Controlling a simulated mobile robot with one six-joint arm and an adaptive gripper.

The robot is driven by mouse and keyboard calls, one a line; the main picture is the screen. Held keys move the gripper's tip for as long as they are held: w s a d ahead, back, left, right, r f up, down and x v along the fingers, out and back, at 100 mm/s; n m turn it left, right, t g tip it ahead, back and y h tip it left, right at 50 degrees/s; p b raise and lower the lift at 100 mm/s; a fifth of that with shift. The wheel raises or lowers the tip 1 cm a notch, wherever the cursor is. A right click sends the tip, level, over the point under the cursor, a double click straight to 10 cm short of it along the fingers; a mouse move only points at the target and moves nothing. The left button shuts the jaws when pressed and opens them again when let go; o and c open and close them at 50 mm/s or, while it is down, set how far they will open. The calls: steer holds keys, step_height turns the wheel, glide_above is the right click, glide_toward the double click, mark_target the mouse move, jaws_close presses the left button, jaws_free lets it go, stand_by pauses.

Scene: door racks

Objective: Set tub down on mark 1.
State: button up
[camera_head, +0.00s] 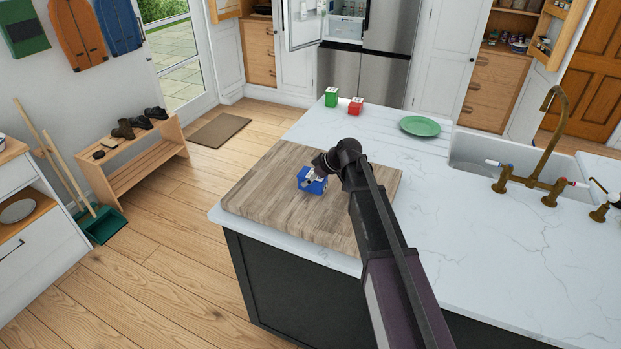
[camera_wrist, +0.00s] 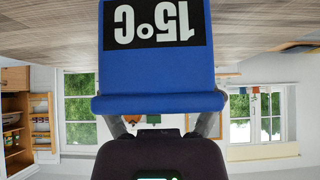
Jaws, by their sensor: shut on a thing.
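The blue tub (camera_head: 311,184) is at my gripper (camera_head: 322,166), at the wooden board on the island. It also fills the top middle of the wrist view (camera_wrist: 155,80), which is upside down, with "15°C" in white on a black label. My gripper is shut on the blue tub; its fingers show on both sides in the wrist view. I cannot tell whether the tub touches the board or hangs just above it. I see no mark 1 that I can make out in either view.
The wooden board (camera_head: 270,205) has bare room left of and in front of the tub. A green carton (camera_head: 331,98), a red box (camera_head: 355,106) and a green plate (camera_head: 420,126) stand at the island's back. The sink (camera_head: 475,155) and brass tap (camera_head: 545,150) are at right.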

step_height(320, 180, up, 2)
steer(key=shift+p, duration=0.7)
steer(key=s, duration=0.5)
steer(key=s+r+p, duration=0.1)
steer(key=s, duration=0.4)
steer(key=s+r+p, duration=0.1)
steer(key=s, duration=0.5)
steer(key=shift+a, duration=0.25)
steer(key=shift+a, duration=0.1)
